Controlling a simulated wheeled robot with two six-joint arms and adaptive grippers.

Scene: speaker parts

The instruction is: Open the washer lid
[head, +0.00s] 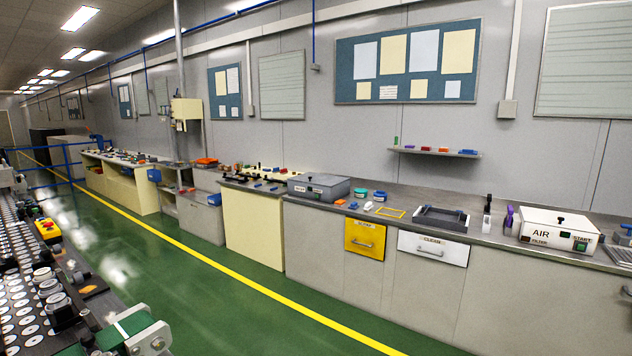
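A grey box (319,188) with a flat lid, a dark knob or handle and small panels on its front stands on the long counter at the middle of the head view. It looks like the washer, but its label is too small to read. Its lid looks shut. A white box (556,228) marked AIR, with a black knob on top and a green START button, stands farther right on the same counter. Neither of my grippers shows in the view.
The counter (400,204) also holds a dark tray (440,217), a yellow frame (391,213) and small coloured parts. A yellow drawer (365,240) and a white CLEAN drawer (432,248) are below. A conveyor (30,290) runs at left. The green floor (215,300) between is clear.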

